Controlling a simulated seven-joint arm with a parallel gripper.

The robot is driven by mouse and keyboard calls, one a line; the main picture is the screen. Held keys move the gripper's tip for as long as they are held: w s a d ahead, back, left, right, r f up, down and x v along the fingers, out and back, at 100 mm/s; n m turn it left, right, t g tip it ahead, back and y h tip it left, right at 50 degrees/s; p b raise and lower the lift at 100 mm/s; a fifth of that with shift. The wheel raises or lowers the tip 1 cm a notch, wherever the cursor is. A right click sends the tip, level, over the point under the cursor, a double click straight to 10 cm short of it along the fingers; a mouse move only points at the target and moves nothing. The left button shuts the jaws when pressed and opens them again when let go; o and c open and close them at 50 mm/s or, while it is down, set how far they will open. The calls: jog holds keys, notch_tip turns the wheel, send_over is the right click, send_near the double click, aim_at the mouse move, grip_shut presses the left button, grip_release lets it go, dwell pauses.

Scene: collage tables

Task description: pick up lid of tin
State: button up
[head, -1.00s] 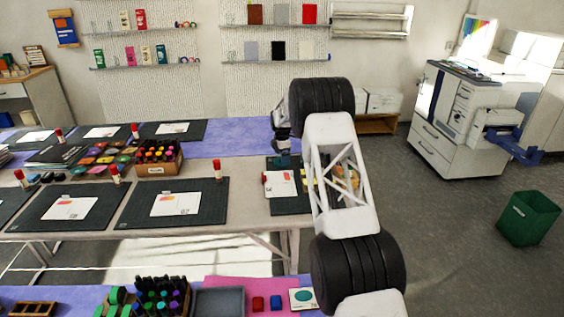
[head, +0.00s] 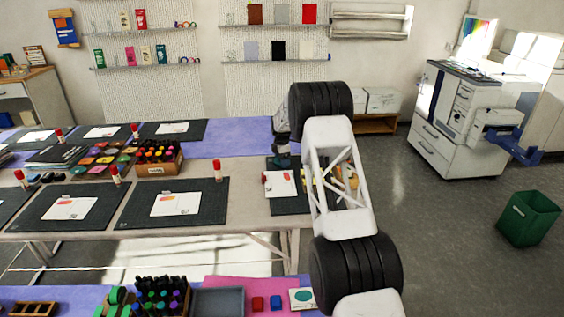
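My arm reaches over the right end of the middle table. My gripper (head: 282,152) points down beside the arm's upper joint, above the dark mat at the table's right end. It is small and dark, and I cannot tell whether its fingers are open or shut. I cannot make out the tin or its lid. Small yellow and orange things (head: 352,178) on the table's right end are partly hidden behind my arm, and I cannot tell what they are.
A white card (head: 279,184) lies on the dark mat (head: 290,206) below the gripper. A wooden box of markers (head: 157,169) and several cutting mats with cards stand to the left. A green bin (head: 528,218) stands on the floor at right.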

jog(key=c, duration=0.3)
jog(key=shift+c, duration=0.2)
jog(key=shift+r, duration=0.1)
jog(key=shift+r, duration=1.85)
jog(key=shift+s+f, duration=0.15)
jog(key=shift+s, duration=0.2)
jog(key=s, duration=0.5)
jog(key=s+r, duration=0.1)
jog(key=s, duration=0.4)
jog(key=s+d, duration=0.1)
jog(key=s, duration=0.4)
jog(key=shift+s+r, duration=0.1)
jog(key=shift+r, duration=0.1)
